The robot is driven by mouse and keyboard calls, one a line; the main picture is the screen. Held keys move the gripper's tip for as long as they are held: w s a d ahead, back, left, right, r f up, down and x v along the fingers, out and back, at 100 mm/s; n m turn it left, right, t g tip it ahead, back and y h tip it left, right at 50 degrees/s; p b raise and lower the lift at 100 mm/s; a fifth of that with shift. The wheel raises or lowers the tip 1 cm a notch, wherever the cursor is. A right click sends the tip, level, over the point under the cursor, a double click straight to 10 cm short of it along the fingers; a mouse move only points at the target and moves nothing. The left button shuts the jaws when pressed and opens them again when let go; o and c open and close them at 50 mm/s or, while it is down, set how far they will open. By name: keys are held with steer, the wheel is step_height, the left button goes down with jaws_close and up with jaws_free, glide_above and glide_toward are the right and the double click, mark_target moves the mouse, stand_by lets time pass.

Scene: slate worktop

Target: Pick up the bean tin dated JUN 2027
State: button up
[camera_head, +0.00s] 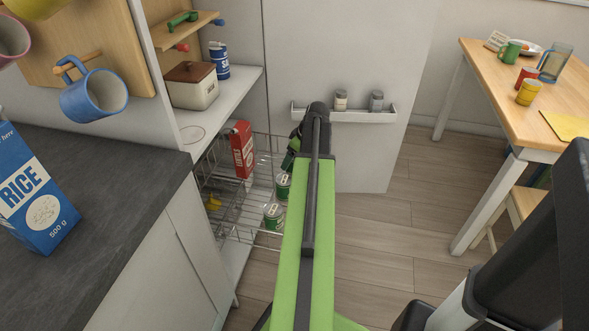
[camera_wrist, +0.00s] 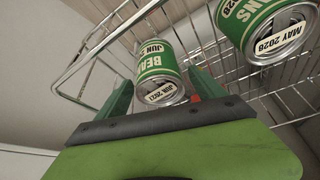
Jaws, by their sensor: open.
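The bean tin dated JUN 2027 (camera_wrist: 158,68) has a green and white label and shows its dated pale end in the wrist view. My gripper (camera_wrist: 160,80) is open, with one green finger on each side of this tin. I cannot tell whether either finger touches it. A second green bean tin, dated MAY 2028 (camera_wrist: 262,30), is at the upper right, apart from the fingers. In the head view, two green tins, an upper one (camera_head: 283,186) and a lower one (camera_head: 273,217), are in the wire basket. Their dates are too small to read there, and my arm hides most of the gripper.
The wire basket (camera_head: 240,232) has thin rails around the tins; its wires also show in the wrist view (camera_wrist: 92,62). A red carton (camera_head: 242,150) stands in it. A slate worktop (camera_head: 95,185) with a rice box (camera_head: 38,195) is at left. A wooden table (camera_head: 545,100) is at right.

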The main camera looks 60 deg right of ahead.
steer(key=shift+b+x, duration=0.4)
steer(key=shift+x, duration=0.75)
steer(key=shift+s+r, duration=0.1)
steer(key=shift+r, duration=0.05)
jaws_close()
